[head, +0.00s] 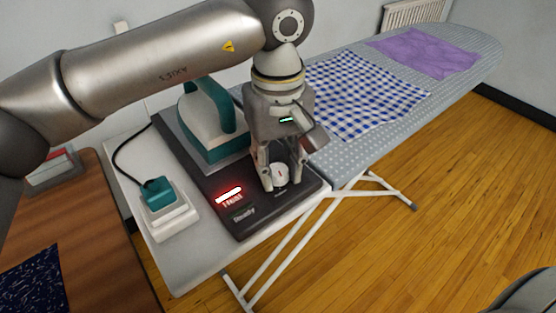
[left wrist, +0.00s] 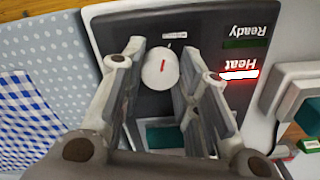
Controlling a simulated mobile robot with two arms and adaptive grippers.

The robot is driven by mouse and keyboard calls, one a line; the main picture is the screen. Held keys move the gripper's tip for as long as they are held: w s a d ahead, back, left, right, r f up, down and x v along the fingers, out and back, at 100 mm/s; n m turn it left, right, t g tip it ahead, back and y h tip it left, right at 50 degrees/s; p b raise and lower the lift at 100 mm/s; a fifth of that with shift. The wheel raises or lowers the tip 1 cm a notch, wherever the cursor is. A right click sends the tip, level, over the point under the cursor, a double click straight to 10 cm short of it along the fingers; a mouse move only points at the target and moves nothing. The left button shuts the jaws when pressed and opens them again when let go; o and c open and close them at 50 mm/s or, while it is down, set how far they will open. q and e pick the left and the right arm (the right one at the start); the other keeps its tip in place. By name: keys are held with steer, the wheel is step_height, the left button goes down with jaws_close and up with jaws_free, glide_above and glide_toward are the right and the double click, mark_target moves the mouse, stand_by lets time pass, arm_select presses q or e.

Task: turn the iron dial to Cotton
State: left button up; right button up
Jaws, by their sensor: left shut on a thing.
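The iron dial (head: 281,172) is a round white knob on the dark base of the ironing station (head: 237,221). It also shows in the left wrist view (left wrist: 160,70), with a short red mark on its face. My left gripper (head: 280,180) points down over the base, its fingers on both sides of the dial and shut on it. In the left wrist view I cannot read a setting name beside the dial. The teal and white iron (head: 207,130) stands on the base behind the gripper. My right gripper is not in view.
The red Heat light (head: 229,194) is lit; the Ready label (head: 243,214) is dark. A teal-topped white block (head: 160,196) with a black cord stands at left. A blue checked cloth (head: 350,95) and a purple cloth (head: 425,52) lie on the ironing board (head: 470,79).

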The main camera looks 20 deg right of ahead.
mark_target(278, 169)
arm_select(q)
steer(key=shift+m, duration=1.1)
steer(key=o, duration=1)
steer(key=shift+o, duration=0.2)
step_height(278, 169, up, 12)
